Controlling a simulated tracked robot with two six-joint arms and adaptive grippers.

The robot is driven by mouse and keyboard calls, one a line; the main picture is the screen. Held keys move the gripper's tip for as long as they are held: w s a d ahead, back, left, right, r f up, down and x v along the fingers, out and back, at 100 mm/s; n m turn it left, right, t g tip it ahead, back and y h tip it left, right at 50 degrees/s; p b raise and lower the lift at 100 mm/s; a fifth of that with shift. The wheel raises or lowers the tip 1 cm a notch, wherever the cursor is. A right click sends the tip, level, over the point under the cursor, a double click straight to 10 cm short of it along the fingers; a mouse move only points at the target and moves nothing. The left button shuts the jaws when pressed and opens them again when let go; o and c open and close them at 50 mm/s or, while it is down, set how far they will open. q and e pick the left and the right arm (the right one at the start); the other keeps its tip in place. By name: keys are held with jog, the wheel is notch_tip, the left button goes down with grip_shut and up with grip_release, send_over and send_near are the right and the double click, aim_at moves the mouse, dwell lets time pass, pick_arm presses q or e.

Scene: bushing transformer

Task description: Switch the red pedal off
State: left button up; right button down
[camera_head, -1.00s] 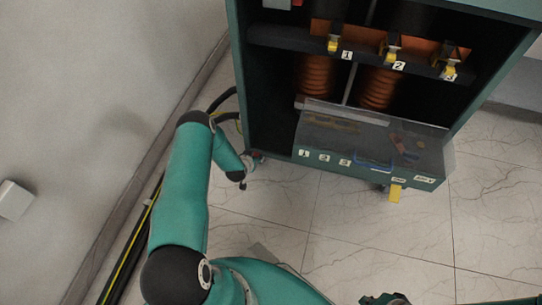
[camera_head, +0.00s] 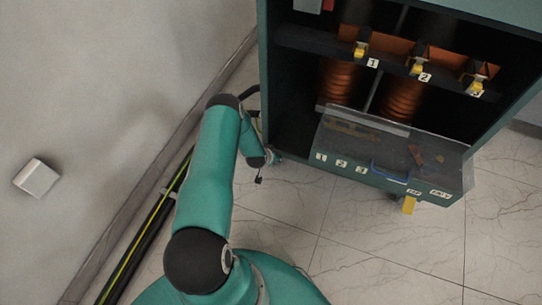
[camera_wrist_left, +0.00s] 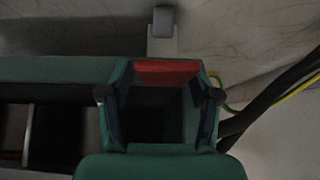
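The red pedal (camera_wrist_left: 167,73) shows in the left wrist view as a short red bar at the cabinet's edge. My left gripper (camera_wrist_left: 160,97) is open there, one finger on each side, with the red bar between and just beyond the fingertips. I cannot tell whether they touch. In the head view my left gripper (camera_head: 272,157) is low at the cabinet's lower left corner, and the pedal cannot be made out behind it. My right gripper is not in view.
The green cabinet (camera_head: 390,180) has a clear-covered front panel with a blue handle (camera_head: 389,173). A yellow pedal (camera_head: 409,205) hangs below it. Black and yellow-green cables (camera_head: 150,235) run along the wall at left. The tiled floor in front is clear.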

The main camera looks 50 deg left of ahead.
pick_arm(q)
jog(key=shift+s+a, duration=0.1)
jog(key=shift+s, duration=0.05)
jog(key=shift+s+r, duration=0.25)
jog(key=shift+r, duration=0.15)
jog(key=v, duration=1.1)
jog(key=shift+d, duration=0.2)
jog(key=shift+w, duration=0.1)
